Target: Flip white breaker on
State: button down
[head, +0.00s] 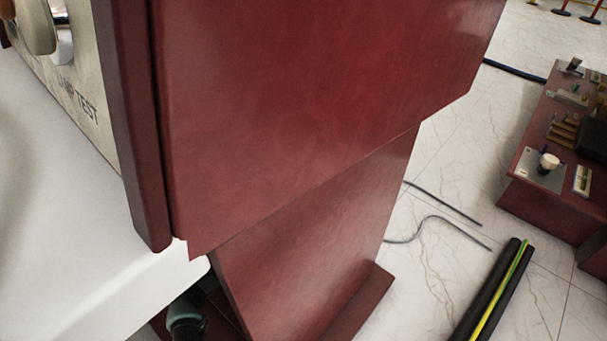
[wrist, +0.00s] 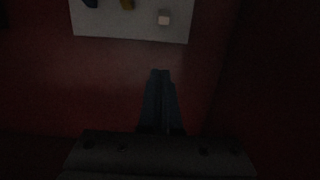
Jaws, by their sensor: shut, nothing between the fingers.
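The wrist view is very dark. A pale panel (wrist: 130,22) on a dark red face shows along its top edge. A small whitish square part (wrist: 164,18), which looks like the white breaker, sits near the panel's right side; its on or off position cannot be told. A dark blue part (wrist: 90,3) and a brownish-yellow part (wrist: 126,4) are to its left, cut off by the frame. My gripper (wrist: 160,73) is shut and empty, with its tips below the panel in the picture and apart from the whitish part. The head view shows neither breaker nor gripper.
A large red cabinet (head: 300,110) fills the middle of the head view. A red console (head: 545,205) stands at right. Black tubes with a yellow-green stripe (head: 490,295) and thin cables (head: 450,220) lie on the marble floor.

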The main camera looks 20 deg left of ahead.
jog(key=f+b+x, duration=0.1)
jog(key=b+x, duration=0.5)
jog(key=x, duration=0.4)
jog(key=shift+s+a+r, duration=0.1)
jog(key=shift+s+r, duration=0.15)
jog(key=shift+r, duration=0.55)
jog(key=shift+s+a+r, duration=0.1)
jog(key=shift+s+r, duration=0.15)
jog(key=shift+r, duration=0.5)
jog(key=shift+s+a+r, duration=0.1)
jog(key=shift+s+r, duration=0.15)
jog(key=shift+r, duration=0.55)
jog(key=shift+r+p, duration=0.1)
jog(key=shift+p, duration=0.3)
jog(key=g+p, duration=0.1)
jog(key=p, duration=0.2)
jog(key=shift+s+r, duration=0.1)
jog(key=shift+r, duration=0.05)
